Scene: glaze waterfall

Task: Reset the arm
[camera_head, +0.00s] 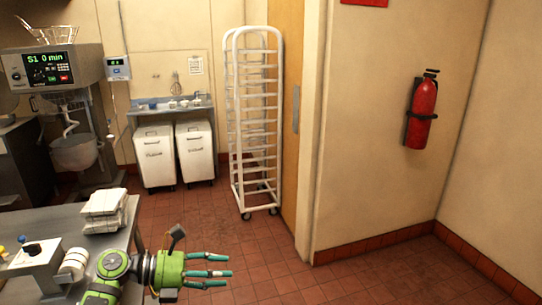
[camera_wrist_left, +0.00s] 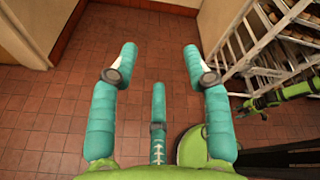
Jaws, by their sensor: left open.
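My left gripper (camera_head: 226,271) is low in the head view, just right of the grey table's corner. Its teal fingers point right, spread apart, with nothing between them. In the left wrist view the same gripper (camera_wrist_left: 160,60) shows three teal fingers, open and empty, above the red tiled floor. The green and dark left forearm passes over the table edge in the head view.
The grey table (camera_head: 60,222) carries a stack of white cloths or packets (camera_head: 104,207). A white rack (camera_head: 254,120) and two white bins (camera_head: 155,157) stand farther back. A fire extinguisher (camera_head: 421,112) hangs on the wall. The tiled floor (camera_head: 350,283) at right is clear.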

